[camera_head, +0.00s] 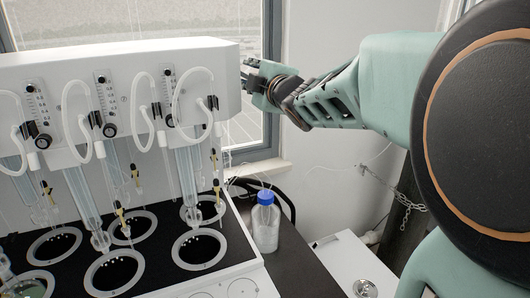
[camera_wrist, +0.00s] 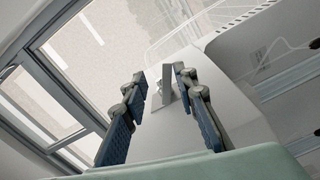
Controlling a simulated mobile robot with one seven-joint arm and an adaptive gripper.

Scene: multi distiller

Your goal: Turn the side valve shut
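My gripper (camera_head: 260,84) is at the right end of the white distiller housing (camera_head: 130,75) in the head view, by the window. In the wrist view my gripper (camera_wrist: 161,87) has its two dark fingers spread apart. A small grey valve handle (camera_wrist: 166,84) shows between the fingertips, against the white side face of the housing. The handle is nearer the right finger; I cannot tell whether that finger touches it. The left finger looks apart from it. The side valve is hidden behind my gripper or the housing edge in the head view.
A window (camera_head: 140,20) is behind the housing. A clear bottle with a blue cap (camera_head: 265,215) stands on the dark bench below my gripper. Glass tubes and white hoses hang on the distiller's front, above a black heater plate with ringed openings (camera_head: 198,248). A white box (camera_head: 340,262) is at lower right.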

